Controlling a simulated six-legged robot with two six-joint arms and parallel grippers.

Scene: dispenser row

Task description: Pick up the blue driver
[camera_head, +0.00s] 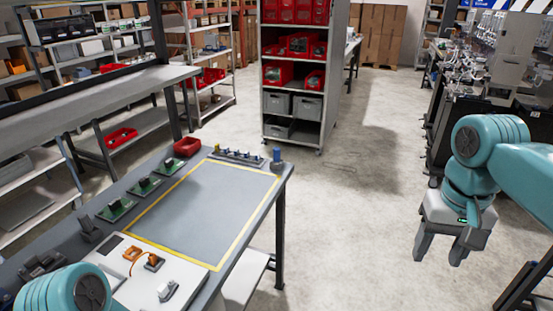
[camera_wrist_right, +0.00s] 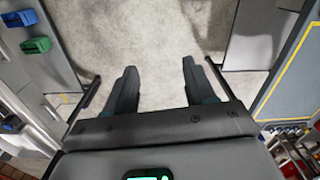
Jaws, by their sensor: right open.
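A small blue-topped item (camera_head: 277,154) stands upright on a grey base at the far right corner of the workbench. A dark rack (camera_head: 237,157) beside it holds several small upright pieces, some yellow and one bluish. Which of these is the blue driver I cannot tell for sure. My right gripper (camera_head: 437,252) is open and empty over the floor, well to the right of the bench. Its two fingers also show apart in the right wrist view (camera_wrist_right: 158,72), with only floor between them. My left arm shows at the bottom left, but its gripper is out of view.
The workbench has a grey mat (camera_head: 200,205) with a yellow border. Green boards (camera_head: 116,209), a red bin (camera_head: 187,146) and a white panel (camera_head: 190,271) lie around it. A shelf with red bins (camera_head: 293,45) stands behind. Open floor lies between bench and right gripper.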

